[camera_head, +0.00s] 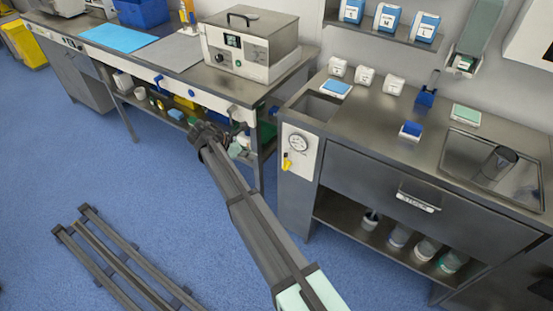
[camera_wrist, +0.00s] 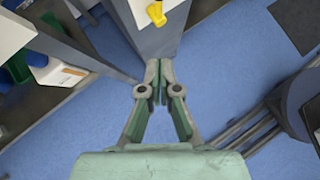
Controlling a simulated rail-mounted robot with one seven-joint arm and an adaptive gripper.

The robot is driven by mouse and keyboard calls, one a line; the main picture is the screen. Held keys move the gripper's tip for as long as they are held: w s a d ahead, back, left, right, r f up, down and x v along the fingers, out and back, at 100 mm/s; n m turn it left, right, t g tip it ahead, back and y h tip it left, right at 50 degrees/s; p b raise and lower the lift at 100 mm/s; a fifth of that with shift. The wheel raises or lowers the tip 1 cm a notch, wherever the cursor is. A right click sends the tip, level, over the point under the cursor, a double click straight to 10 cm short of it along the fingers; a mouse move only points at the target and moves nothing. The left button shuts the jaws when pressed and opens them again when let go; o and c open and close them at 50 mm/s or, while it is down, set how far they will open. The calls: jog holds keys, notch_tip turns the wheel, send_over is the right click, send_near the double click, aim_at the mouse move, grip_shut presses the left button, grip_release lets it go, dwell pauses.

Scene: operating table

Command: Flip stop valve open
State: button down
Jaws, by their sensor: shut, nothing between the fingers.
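The stop valve's yellow handle (camera_head: 286,161) is on a white panel (camera_head: 299,150) at the left end of the right-hand counter, below a round gauge (camera_head: 298,143). In the wrist view the yellow handle (camera_wrist: 156,14) shows at the top edge, beyond my fingertips, with part of the panel (camera_wrist: 180,4). My gripper (camera_head: 241,143) is to the left of the panel in the head view, near the gap between the two benches. Its fingers (camera_wrist: 158,66) are shut together with nothing between them. The gripper is apart from the handle. I cannot tell the valve's state from the handle.
The left bench (camera_head: 180,50) carries a metal device (camera_head: 250,42) and has a loaded lower shelf close behind my gripper. The right counter (camera_head: 370,110) has a drawer with a handle (camera_head: 419,199). Open blue floor (camera_head: 180,200) lies in front of both.

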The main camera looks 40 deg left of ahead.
jog(key=w+d+r+p+x, duration=0.1)
jog(key=r+p+x, duration=0.1)
jog(key=x, duration=1)
jog(key=shift+w+f+p, duration=0.3)
jog(key=shift+w+p, duration=0.3)
jog(key=shift+p, duration=0.2)
jog(key=shift+s+d, duration=0.1)
jog(key=shift+s, duration=0.05)
